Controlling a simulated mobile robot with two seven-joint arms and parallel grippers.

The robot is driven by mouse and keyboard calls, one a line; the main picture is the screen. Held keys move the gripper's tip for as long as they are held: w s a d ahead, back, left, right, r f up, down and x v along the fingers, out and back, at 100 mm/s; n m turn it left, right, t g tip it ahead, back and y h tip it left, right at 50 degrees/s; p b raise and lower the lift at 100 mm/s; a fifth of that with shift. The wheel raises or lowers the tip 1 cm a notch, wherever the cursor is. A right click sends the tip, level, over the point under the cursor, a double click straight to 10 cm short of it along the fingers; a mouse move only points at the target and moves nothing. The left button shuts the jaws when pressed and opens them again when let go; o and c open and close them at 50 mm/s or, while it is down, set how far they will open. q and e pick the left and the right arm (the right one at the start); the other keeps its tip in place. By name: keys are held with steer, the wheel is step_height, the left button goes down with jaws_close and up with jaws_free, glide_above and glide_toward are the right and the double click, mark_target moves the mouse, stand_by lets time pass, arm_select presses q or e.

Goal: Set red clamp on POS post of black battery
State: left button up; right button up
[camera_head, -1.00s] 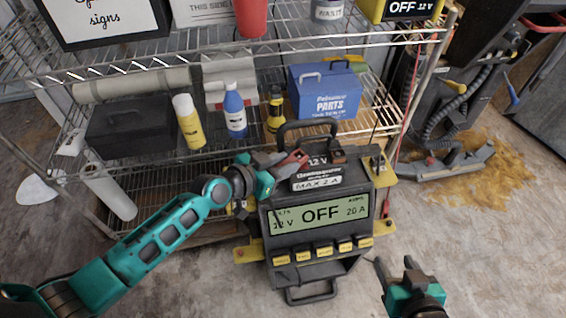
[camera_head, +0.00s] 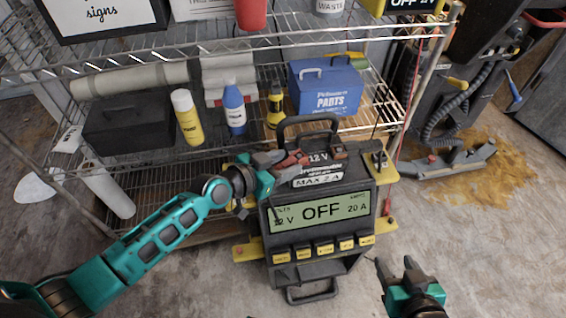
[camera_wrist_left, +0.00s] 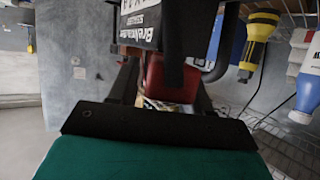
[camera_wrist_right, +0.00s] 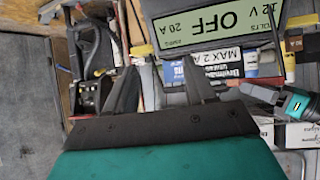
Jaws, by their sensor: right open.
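The black battery (camera_head: 318,170), labelled 12 V and MAX 2 A, stands behind the charger's display. Its label also shows in the right wrist view (camera_wrist_right: 220,58). My left gripper (camera_head: 272,172) is shut on the red clamp (camera_head: 292,160), whose jaws are at the left side of the battery top. The clamp shows red between the fingers in the left wrist view (camera_wrist_left: 168,80). The POS post is hidden; I cannot tell whether the jaws touch it. My right gripper (camera_head: 397,272) is open and empty, right of the charger.
The charger (camera_head: 320,215) reads OFF, with yellow buttons below. A yellow bracket (camera_head: 382,180) holding a dark clamp is on its right. A wire shelf behind holds bottles, a blue parts box (camera_head: 325,90) and a black box (camera_head: 128,125).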

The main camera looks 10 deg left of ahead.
arm_select(q)
steer(key=shift+o, duration=0.8)
steer(key=shift+s+a+r, duration=0.1)
steer(key=shift+s+a, duration=0.1)
steer(key=shift+s, duration=0.1)
steer(key=p+v, duration=0.1)
steer(key=v, duration=1.1)
steer(key=shift+p, duration=0.4)
arm_select(e)
steer(key=shift+w+r, duration=0.1)
steer(key=shift+r, duration=0.9)
arm_select(q)
steer(key=shift+s, duration=0.1)
arm_select(e)
steer(key=shift+a+r, duration=0.1)
